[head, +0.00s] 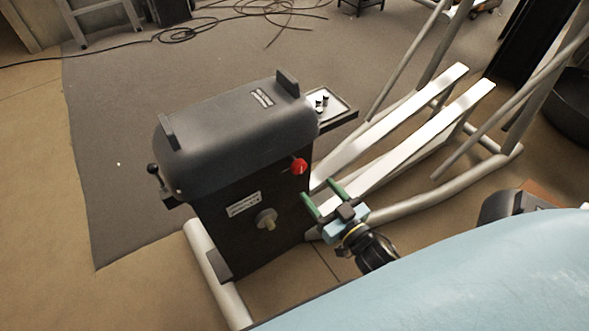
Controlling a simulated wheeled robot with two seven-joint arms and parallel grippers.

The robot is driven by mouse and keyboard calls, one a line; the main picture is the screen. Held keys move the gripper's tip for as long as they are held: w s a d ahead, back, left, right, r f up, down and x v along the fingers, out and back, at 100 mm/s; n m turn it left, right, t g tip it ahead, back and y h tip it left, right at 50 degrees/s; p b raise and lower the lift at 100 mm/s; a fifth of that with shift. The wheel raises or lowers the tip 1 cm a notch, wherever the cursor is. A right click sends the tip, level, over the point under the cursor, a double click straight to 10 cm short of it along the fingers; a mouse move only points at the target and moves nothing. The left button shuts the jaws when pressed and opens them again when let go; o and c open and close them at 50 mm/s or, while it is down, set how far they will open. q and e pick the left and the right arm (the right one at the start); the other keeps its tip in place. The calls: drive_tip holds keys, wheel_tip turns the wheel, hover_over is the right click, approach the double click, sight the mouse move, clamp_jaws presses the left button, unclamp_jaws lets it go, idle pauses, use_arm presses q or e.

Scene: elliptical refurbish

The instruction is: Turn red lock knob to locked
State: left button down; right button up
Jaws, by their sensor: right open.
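The red lock knob (299,167) sits on the side of the dark grey machine housing (225,135), near its right upper edge. My right gripper (320,194) is just below and to the right of the knob, apart from it. Its two green fingers are spread and nothing is between them. Which way the knob is turned is too small to tell. My left gripper is not in view.
A pale round knob (266,219) sticks out lower on the same housing face. A small tray (335,107) with dark small parts stands behind the housing. White rails (400,125) and grey tubes of the elliptical run to the right. Cables (215,22) lie on the floor.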

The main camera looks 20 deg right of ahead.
sight(301, 171)
drive_tip(key=w, duration=0.3)
drive_tip(key=w+b, duration=0.1)
drive_tip(key=w, duration=0.2)
drive_tip(key=w+a+b, duration=0.1)
drive_tip(key=w, duration=0.2)
drive_tip(key=shift+a+f, duration=0.1)
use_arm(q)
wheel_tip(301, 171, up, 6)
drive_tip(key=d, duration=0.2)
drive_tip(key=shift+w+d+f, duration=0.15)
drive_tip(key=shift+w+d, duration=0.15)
use_arm(e)
drive_tip(key=shift+w, duration=0.4)
drive_tip(key=c, duration=1)
